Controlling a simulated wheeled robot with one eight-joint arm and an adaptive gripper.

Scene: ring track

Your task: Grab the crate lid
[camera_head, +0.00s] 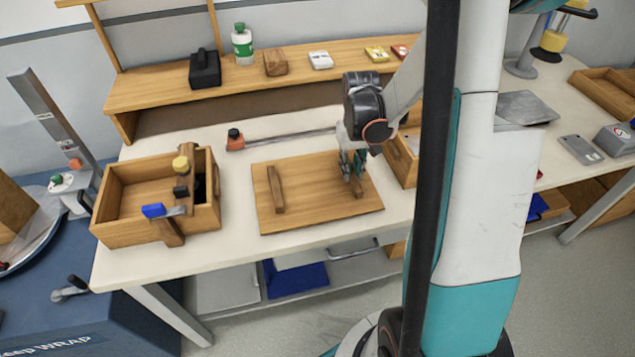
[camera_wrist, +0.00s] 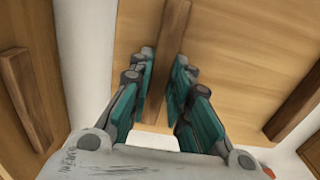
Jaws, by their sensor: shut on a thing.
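The crate lid (camera_head: 315,200) is a flat wooden board lying on the white table, with two raised wooden bars across it. My gripper (camera_head: 353,172) is lowered over the lid's right-hand bar. In the wrist view the teal fingers of my gripper (camera_wrist: 164,62) stand on either side of that bar (camera_wrist: 167,45), shut on it. The lid's other bar (camera_head: 276,189) is free, and it also shows at the right in the wrist view (camera_wrist: 297,104). The lid appears flat on the table. My arm hides part of the lid's back right area.
An open wooden crate (camera_head: 120,222) with tools stands left of the lid. Another wooden crate (camera_head: 400,163) stands close on the right, partly hidden by my arm. A clamp bar (camera_head: 290,138) lies behind the lid. A shelf (camera_head: 160,91) with small items runs along the back.

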